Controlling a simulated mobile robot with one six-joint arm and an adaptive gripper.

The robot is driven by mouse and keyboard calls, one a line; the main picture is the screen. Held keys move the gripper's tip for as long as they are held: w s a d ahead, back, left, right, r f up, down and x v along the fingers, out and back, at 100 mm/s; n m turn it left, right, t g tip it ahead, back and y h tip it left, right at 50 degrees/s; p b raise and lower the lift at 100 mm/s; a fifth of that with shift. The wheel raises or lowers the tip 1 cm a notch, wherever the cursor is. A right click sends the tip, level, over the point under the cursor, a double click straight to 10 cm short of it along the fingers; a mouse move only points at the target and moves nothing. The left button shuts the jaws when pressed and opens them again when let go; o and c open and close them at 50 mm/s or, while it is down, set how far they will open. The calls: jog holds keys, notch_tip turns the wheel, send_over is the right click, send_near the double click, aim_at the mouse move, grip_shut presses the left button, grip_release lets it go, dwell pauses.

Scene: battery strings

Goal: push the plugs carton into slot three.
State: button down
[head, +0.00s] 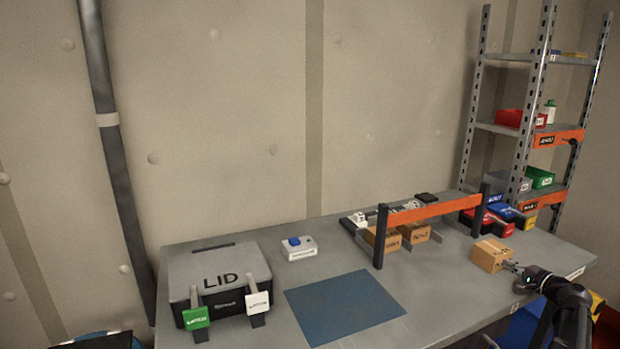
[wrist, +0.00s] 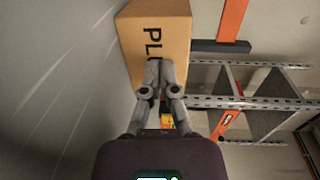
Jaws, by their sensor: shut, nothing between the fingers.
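The plugs carton (head: 491,255) is a brown box on the bench, in front of the orange bar and to the right of its right post. In the wrist view the carton (wrist: 150,35) shows the letters "PL", with the rest of its word covered. My gripper (head: 512,265) is shut and empty, with its fingertips at the carton's near side. In the wrist view my gripper (wrist: 160,66) overlaps the carton's lower part; contact is hard to tell. The slots are under the orange bar (head: 430,208); the stretch right of the last metal divider (head: 426,242) looks empty.
Two brown cartons, one left (head: 382,238) and one right (head: 415,232), stand under the bar. A dark post (head: 379,237) carries its left end. Red bins (head: 490,224) stand behind the plugs carton. A blue mat (head: 345,306) and a lidded box (head: 218,277) are further left.

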jog(key=shift+w+a, duration=0.25)
jog(key=shift+w, duration=0.3)
jog(key=shift+x, duration=0.85)
jog(key=shift+w+a+r, duration=0.1)
jog(key=shift+w+a, duration=0.1)
jog(key=shift+w, duration=0.35)
jog(key=shift+w+a, duration=0.25)
jog(key=shift+w, duration=0.4)
jog(key=shift+w+a, duration=0.25)
jog(key=shift+w, duration=0.4)
jog(key=shift+w+a, duration=0.25)
jog(key=shift+w, duration=0.4)
jog(key=shift+w+a, duration=0.25)
jog(key=shift+w, duration=0.35)
jog(key=shift+w+a, duration=0.25)
jog(key=shift+w, duration=0.45)
jog(key=shift+w+a, duration=0.25)
jog(key=shift+w, duration=0.4)
